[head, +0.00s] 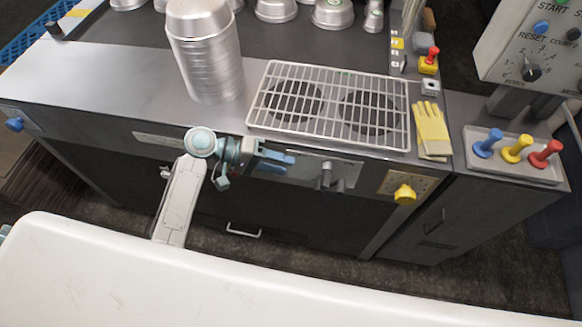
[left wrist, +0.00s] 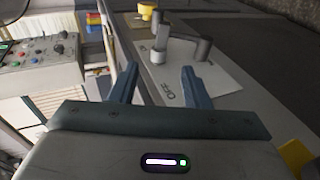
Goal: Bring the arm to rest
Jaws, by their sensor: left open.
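My left gripper (head: 276,160) is in front of the counter's front face in the head view, below the wire rack and left of the grey lever handle (head: 326,176). In the left wrist view the two blue fingers of the left gripper (left wrist: 160,82) are apart, with nothing between them. Beyond them the grey handle (left wrist: 160,42) stands on a light plate marked OFF. I cannot tell from the views whether a finger touches the panel. My right gripper is not in view.
A stack of metal pans (head: 207,60) stands on the counter left of the wire rack (head: 331,104). Yellow gloves (head: 432,130) lie right of the rack. A yellow knob (head: 405,194) sits on the front panel. A tray (head: 515,172) with coloured knobs is at right.

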